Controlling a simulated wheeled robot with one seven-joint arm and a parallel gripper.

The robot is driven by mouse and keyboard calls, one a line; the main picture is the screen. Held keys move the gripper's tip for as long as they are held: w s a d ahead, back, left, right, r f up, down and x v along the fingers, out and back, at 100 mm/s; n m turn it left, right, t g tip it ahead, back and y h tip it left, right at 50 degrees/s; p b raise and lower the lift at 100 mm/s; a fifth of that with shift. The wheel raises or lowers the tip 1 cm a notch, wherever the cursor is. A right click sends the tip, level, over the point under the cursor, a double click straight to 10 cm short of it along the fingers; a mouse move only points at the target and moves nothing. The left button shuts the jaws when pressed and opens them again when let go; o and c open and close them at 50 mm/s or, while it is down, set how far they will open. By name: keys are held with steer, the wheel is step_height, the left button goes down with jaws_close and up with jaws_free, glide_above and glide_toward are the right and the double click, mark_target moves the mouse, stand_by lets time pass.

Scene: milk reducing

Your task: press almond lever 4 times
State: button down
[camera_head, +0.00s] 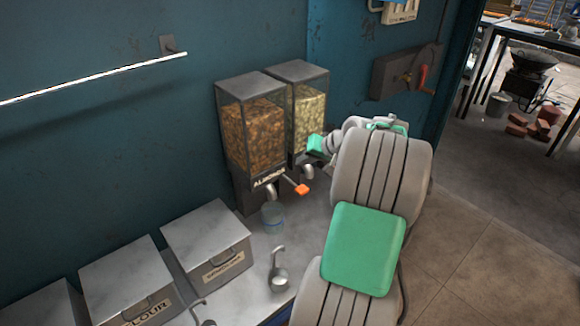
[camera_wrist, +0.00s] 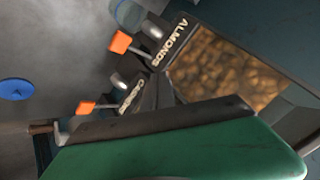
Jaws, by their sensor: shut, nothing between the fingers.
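The almond dispenser (camera_head: 253,130) stands against the blue wall, filled with brown nuts and labelled ALMONDS. Its lever has an orange tip (camera_head: 302,189) that sticks out at the front. In the wrist view the orange almond lever tip (camera_wrist: 120,42) shows at the upper left, beside the ALMONDS label. A clear cup (camera_head: 272,217) stands below the almond spout. My gripper (camera_head: 316,148) is shut and empty, above and right of the almond lever in the head view, in front of the second dispenser. It appears apart from the almond lever. Its fingertips are not clearly visible.
A second dispenser (camera_head: 308,105) with paler nuts stands right beside the almond one; its orange lever (camera_wrist: 85,107) shows in the wrist view. Metal bins (camera_head: 207,240) and a ladle (camera_head: 279,280) are on the counter. A blue disc (camera_wrist: 15,89) lies at the wrist view's left.

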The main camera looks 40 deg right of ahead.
mark_target(301, 189)
steer(key=f+b, duration=0.3)
steer(key=f, duration=0.1)
steer(key=f+b, duration=0.3)
steer(key=f, duration=0.1)
steer(key=shift+s+d+f+b, duration=0.1)
steer(key=shift+d+f+b, duration=0.1)
steer(key=shift+b, duration=0.15)
stand_by(2.0)
steer(key=shift+f, duration=0.35)
steer(key=shift+f+b, duration=1.05)
steer(key=shift+f, duration=0.35)
stand_by(0.9)
steer(key=shift+r, duration=0.15)
steer(key=shift+r+p, duration=1.25)
steer(key=shift+r, duration=0.4)
